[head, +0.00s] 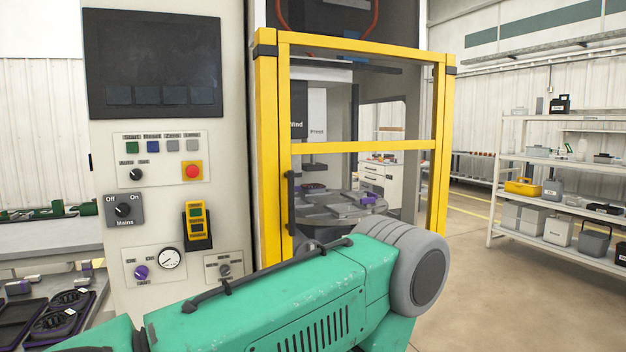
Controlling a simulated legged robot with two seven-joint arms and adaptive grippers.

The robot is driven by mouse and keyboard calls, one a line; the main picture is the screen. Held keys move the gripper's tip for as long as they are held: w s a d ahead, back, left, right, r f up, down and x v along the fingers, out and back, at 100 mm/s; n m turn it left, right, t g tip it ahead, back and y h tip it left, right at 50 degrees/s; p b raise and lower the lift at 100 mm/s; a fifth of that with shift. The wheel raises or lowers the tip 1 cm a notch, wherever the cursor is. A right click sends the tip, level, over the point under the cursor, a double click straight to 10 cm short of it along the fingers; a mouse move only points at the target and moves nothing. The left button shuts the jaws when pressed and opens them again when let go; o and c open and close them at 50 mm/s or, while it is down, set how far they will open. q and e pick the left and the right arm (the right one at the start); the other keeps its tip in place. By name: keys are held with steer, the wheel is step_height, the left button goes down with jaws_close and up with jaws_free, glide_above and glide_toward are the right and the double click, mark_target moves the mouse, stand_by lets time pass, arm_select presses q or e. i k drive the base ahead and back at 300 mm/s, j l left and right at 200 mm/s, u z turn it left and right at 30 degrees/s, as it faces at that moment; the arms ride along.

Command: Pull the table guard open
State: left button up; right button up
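The table guard (362,147) is a yellow frame with clear panes, standing upright across the front of the machine. It appears closed, with its left edge against the yellow post (266,150). A dark upright handle (291,202) sits low on the guard's left stile. Through the panes I see the round grey table (340,207) with fixtures and a purple part on it. The guard's bottom edge is hidden behind a green body in the foreground. Neither of my grippers can be made out.
Left of the guard stands a pale control cabinet with a dark screen (152,62), a red stop button (192,171) and a yellow pendant (196,220). Dark trays (60,318) lie at the lower left. A loaded shelf (560,180) stands right, beyond open floor (480,270).

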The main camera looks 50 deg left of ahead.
mark_target(284, 40)
steer(key=u, duration=1.3)
